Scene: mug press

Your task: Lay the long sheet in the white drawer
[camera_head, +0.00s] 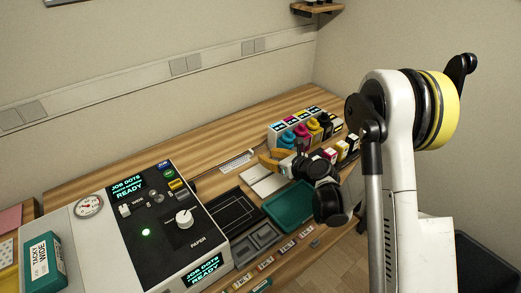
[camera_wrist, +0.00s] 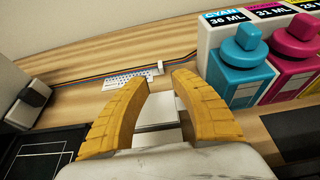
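My gripper (camera_head: 276,157) is open, its two orange fingers apart with nothing between the tips; it also shows in the wrist view (camera_wrist: 160,84). It hangs over the bench between the ink bottles and the press. A long, narrow white strip with dots (camera_head: 237,160) lies flat at the back of the bench; in the wrist view the strip (camera_wrist: 130,78) lies just beyond the fingertips. Two white flat pieces (camera_head: 262,180) lie side by side in front of it; one (camera_wrist: 155,110) shows between the fingers. I cannot make out which part is the white drawer.
The press (camera_head: 150,235) with its black panel stands at the left. Cyan, magenta and other ink bottles (camera_head: 285,138) stand in a white rack at the right. A black plate (camera_head: 233,211) and a teal tray (camera_head: 287,208) lie in front. A cable runs along the back.

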